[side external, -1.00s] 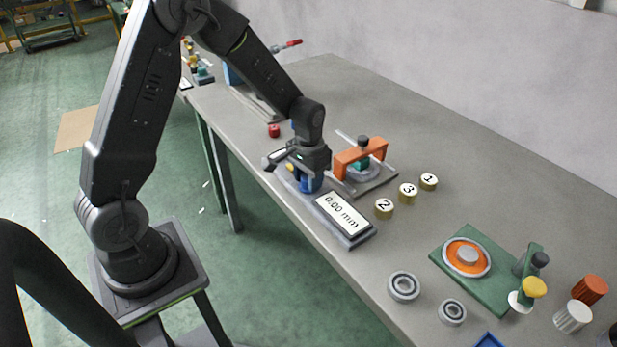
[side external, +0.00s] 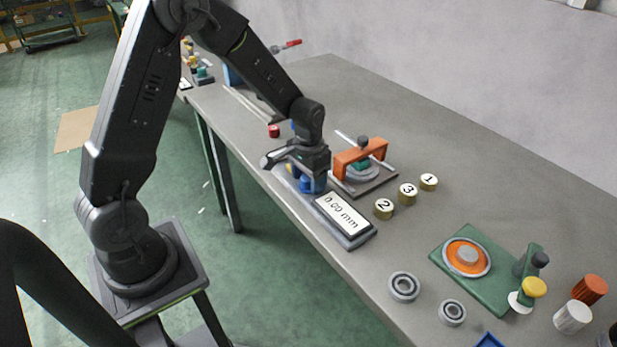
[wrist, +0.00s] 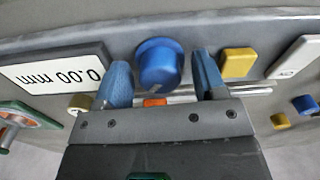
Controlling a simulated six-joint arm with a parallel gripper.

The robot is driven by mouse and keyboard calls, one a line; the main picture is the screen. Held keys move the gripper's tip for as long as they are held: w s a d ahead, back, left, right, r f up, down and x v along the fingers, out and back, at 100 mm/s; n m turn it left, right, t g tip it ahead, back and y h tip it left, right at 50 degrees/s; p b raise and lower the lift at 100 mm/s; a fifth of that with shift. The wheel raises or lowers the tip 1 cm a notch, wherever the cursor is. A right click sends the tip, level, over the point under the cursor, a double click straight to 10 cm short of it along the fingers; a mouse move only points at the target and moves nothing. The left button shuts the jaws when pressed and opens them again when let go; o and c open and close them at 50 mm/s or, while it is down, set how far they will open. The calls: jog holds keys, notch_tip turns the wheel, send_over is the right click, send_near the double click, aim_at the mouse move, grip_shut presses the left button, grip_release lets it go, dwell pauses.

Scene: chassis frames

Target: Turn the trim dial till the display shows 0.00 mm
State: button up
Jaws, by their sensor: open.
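The trim dial (wrist: 159,63) is a blue round knob on a grey panel. The display (side external: 343,213) beside it is a white plate reading 0.00 mm in the side view. It also shows upside down in the wrist view (wrist: 52,76). My gripper (wrist: 160,80) is open, with one blue finger on each side of the dial and a visible gap between each finger and the knob. In the side view my gripper (side external: 303,180) is over the panel and partly hides the blue dial (side external: 317,185).
A yellow block (wrist: 238,62) sits on the panel beside the dial. An orange bridge fixture (side external: 358,156) stands close behind my gripper. Brass weights numbered 2 (side external: 384,209), 3 (side external: 408,194) and 1 (side external: 429,182) stand right of it. A green fixture (side external: 480,275) and bearings (side external: 404,287) lie further right.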

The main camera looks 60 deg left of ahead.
aim_at(308, 178)
notch_tip(308, 178, up, 14)
dwell(0.6)
jog(key=s+d+r+t, duration=0.2)
jog(key=s+d+r, duration=0.2)
jog(key=s, duration=0.5)
jog(key=s+d+r+m+t, duration=0.1)
jog(key=s+d+r+t, duration=0.2)
jog(key=s, duration=0.7)
jog(key=shift+s+d+r+t, duration=0.2)
jog(key=shift+d+r+t, duration=0.1)
jog(key=shift+d+r, duration=0.3)
